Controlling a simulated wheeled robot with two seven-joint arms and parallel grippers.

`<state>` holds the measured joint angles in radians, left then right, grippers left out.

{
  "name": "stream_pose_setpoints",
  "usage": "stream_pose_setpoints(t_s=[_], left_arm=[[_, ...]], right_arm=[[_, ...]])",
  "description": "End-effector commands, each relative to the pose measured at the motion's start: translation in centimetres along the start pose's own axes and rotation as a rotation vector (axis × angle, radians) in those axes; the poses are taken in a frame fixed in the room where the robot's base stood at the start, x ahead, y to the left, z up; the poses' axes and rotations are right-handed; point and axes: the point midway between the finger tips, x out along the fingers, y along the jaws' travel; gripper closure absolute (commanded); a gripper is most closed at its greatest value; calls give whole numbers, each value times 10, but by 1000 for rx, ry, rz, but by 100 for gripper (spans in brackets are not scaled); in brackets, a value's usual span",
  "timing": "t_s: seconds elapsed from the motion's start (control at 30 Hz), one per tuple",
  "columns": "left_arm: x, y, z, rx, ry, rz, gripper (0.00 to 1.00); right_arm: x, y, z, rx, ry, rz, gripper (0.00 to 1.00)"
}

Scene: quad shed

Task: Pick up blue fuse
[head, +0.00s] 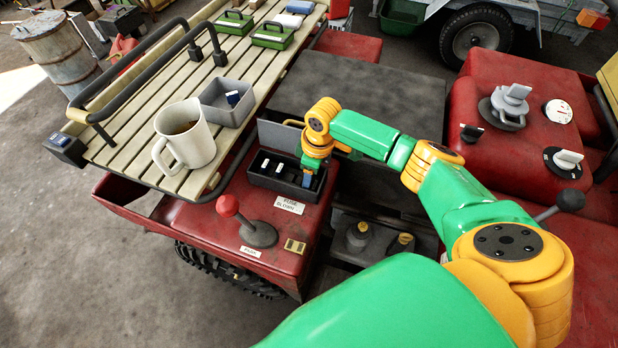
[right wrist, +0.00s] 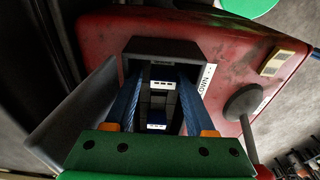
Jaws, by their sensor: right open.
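A black fuse box (head: 257,178) is set in the red body, with pale-topped fuses (head: 265,163) in it. My right gripper (head: 307,180) is pointed down at the right end of this box; it is open, with its fingers mostly hidden in the head view. In the right wrist view, its blue fingers (right wrist: 160,108) straddle the box's inside. A fuse with a pale top (right wrist: 163,85) and a nearer blue-and-white fuse (right wrist: 157,127) show between them; contact cannot be told. Another dark blue fuse (head: 233,98) lies in the grey tray (head: 217,115). My left gripper is not in view.
A mug (head: 197,143) and green cases (head: 272,36) stand on the slatted rack (head: 140,125). A red-knobbed lever (head: 258,233) rises in front of the fuse box. An upright grey lid (head: 280,137) stands behind it. Rotary switches (head: 509,103) are at right.

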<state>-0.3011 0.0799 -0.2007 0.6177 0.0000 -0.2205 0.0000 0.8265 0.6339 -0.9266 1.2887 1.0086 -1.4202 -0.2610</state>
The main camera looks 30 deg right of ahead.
Motion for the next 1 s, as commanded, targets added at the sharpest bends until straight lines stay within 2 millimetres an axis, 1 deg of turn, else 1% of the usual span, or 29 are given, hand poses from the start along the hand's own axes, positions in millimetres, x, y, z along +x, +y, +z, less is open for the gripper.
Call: stream_pose_setpoints(t_s=[0.03,0.07,0.1,0.17,0.2,0.23,0.47,0.57,0.67,0.73,0.8,0.87,0.9,0.97,1.0], left_arm=[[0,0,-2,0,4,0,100],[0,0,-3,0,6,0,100],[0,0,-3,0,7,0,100],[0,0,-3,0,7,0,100],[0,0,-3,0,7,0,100],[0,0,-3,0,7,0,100],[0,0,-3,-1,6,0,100],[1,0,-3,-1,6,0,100],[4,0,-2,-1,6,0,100],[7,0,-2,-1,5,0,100],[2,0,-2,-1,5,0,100],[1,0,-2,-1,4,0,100],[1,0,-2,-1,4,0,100],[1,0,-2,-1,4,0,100],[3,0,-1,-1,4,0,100]], right_arm=[[0,0,0,0,1,0,48],[0,0,0,0,1,0,56],[0,0,0,0,1,0,67],[0,0,0,1,1,0,83],[0,0,0,1,1,0,94],[0,0,0,1,1,0,100],[-1,0,0,1,1,1,100],[-5,0,-1,1,3,1,100],[-18,1,-3,0,4,2,100],[-34,0,-5,-1,6,3,100],[-53,-16,-8,-6,6,2,100],[-68,-30,-10,-7,7,1,100],[-78,-38,-11,-6,8,3,100],[-94,-51,-13,-5,8,3,100],[-96,-64,-14,-8,6,0,100]])
